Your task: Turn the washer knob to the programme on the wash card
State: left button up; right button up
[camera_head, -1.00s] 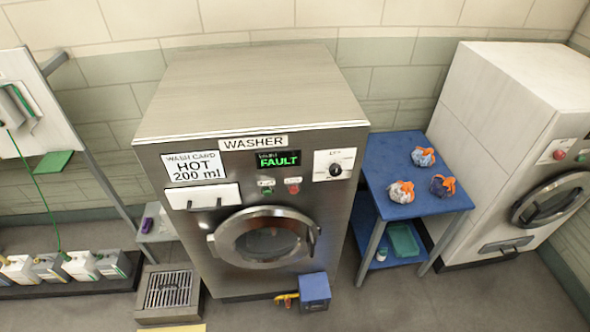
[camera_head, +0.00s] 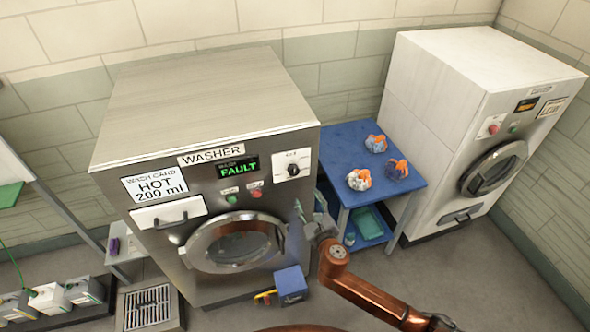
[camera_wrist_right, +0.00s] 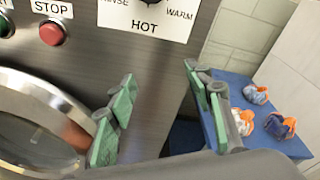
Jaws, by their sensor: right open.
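The washer (camera_head: 205,100) is a large steel machine. Its wash card (camera_head: 155,186) reads HOT 200 ml. The dark knob (camera_head: 293,170) sits on a white dial plate at the front's upper right. In the right wrist view the knob (camera_wrist_right: 151,3) is cut off by the top edge, with RINSE, HOT and WARM printed around it; its pointer direction cannot be told. My right gripper (camera_head: 310,208) is open and empty, below the knob and apart from it. Its green-padded fingers (camera_wrist_right: 165,112) spread wide in the wrist view. My left gripper is not in view.
Green and red buttons (camera_head: 255,193) sit left of the knob, above the round door (camera_head: 186,250). A blue box (camera_head: 291,285) lies below.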

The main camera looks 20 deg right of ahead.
aim_at(295, 173)
notch_tip(295, 173, up, 9)
jog(key=s+a+n+t, duration=0.1)
jog(key=a+n+t, duration=0.1)
jog(key=a+n, duration=0.15)
jog(key=shift+n+y, duration=0.25)
jog(key=shift+y, duration=0.15)
jog(key=w, duration=0.7)
jog(key=shift+d, duration=0.15)
jog(key=shift+c, duration=0.2)
jog(key=shift+f, duration=0.1)
jog(key=c, duration=1.1)
